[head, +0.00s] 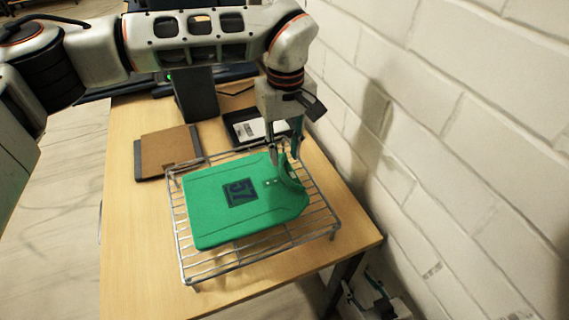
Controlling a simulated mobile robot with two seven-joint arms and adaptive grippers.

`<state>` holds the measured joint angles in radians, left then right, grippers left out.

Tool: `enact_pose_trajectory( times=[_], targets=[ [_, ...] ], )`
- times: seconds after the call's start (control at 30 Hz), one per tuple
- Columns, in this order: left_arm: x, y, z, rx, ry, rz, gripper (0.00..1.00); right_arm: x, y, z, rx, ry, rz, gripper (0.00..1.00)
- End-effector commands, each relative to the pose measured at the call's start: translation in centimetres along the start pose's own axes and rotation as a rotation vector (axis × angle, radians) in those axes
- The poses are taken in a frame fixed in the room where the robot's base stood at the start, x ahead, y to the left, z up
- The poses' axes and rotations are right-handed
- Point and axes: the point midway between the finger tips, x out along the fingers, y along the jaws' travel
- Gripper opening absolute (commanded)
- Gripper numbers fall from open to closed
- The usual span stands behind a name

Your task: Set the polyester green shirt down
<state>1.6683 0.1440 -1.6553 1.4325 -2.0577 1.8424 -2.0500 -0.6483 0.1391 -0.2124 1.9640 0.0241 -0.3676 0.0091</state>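My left gripper (287,155) points down at the shirt's back right end, where a piece of green fabric rises by the fingers. The fingertips are partly hidden, so I cannot tell whether they grip the fabric. My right gripper (364,288) is low at the bottom right, beyond the table edge. Its fingers look apart and empty.
A brown board (168,150) lies at the back left of the table (130,240). A dark tray with a white item (258,130) and a dark upright box (195,95) stand behind the rack. A white brick wall (440,130) is close on the right.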

Motion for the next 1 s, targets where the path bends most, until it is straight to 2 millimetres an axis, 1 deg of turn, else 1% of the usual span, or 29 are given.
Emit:
enact_pose_trajectory(
  times=[0.03,0.2,0.3,0.4,0.8,0.87,1.0],
  targets=[
    [-1.2,0.1,-0.1,0.000,0.004,0.002,0.26,0.0,0.0,0.1,0.000,-0.001,0.000,0.40],
    [-4.0,0.0,0.0,-0.002,0.002,0.001,0.26,0.1,0.0,0.2,0.000,-0.003,-0.001,0.40],
    [-5.1,0.0,0.0,-0.001,0.001,0.000,0.26,0.1,0.0,0.3,-0.001,-0.003,-0.001,0.40],
    [-5.7,0.0,0.0,-0.001,0.000,0.000,0.26,0.1,-0.1,0.3,-0.001,-0.004,-0.001,0.40],
    [-5.8,0.0,0.0,-0.001,-0.001,0.000,0.26,0.1,-0.1,0.3,-0.001,-0.004,-0.001,0.40],
    [-5.6,0.0,0.0,-0.001,-0.002,-0.001,0.26,0.1,-0.1,0.3,-0.001,-0.004,-0.001,0.40],
    [-4.3,0.0,0.1,0.000,-0.004,-0.002,0.26,0.1,-0.1,0.3,-0.001,-0.004,-0.001,0.40]
  ],
)
